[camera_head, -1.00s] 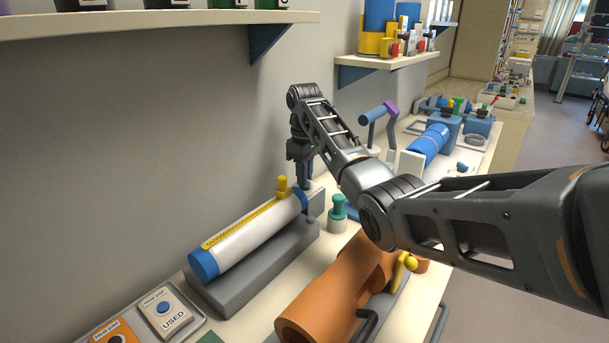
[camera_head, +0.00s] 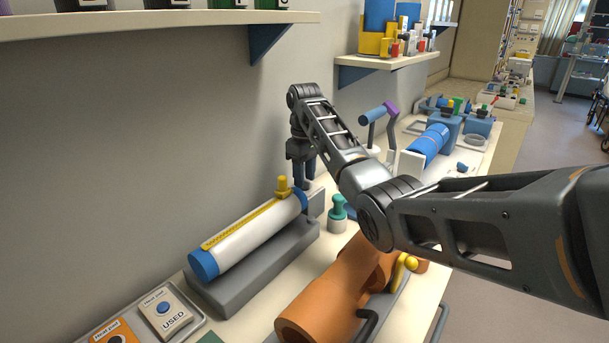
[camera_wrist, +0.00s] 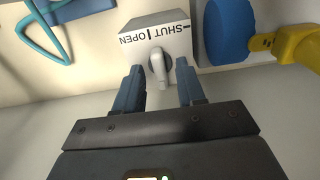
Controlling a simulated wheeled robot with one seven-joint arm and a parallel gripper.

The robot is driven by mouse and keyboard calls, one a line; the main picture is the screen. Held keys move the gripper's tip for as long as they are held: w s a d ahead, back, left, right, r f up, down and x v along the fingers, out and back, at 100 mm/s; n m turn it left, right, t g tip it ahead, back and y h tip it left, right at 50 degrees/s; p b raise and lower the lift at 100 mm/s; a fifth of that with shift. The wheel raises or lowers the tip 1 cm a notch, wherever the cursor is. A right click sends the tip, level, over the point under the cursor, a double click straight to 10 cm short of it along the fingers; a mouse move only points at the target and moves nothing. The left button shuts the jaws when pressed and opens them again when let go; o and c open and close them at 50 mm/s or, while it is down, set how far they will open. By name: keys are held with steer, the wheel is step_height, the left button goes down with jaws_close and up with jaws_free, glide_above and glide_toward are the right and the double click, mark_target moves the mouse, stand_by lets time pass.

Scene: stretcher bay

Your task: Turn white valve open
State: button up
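The white valve's lever (camera_wrist: 160,72) is a pale handle on a round base, on the front of a light box (camera_wrist: 180,40) in the wrist view. The box carries the words SHUT and OPEN, upside down in the picture. The lever points down the picture, towards my gripper. My gripper (camera_wrist: 160,75) is open, with one blue finger on each side of the lever. Gaps show between the lever and both fingers. In the head view my gripper (camera_head: 305,184) is beyond the white cylinder, pointing down. The lever cannot be made out there.
A white cylinder with blue ends (camera_head: 250,232) lies on a grey cradle (camera_head: 265,268), close to the gripper. A yellow knob (camera_head: 283,184) stands on its far end. The wall is close on the left.

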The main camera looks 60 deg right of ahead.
step_height(320, 180, up, 3)
steer(key=shift+f+b, duration=0.1)
steer(key=shift+b, duration=0.25)
steer(key=shift+d+r, duration=0.15)
steer(key=shift+r, duration=0.55)
steer(key=shift+r+p, duration=0.35)
steer(key=shift+r, duration=1.4)
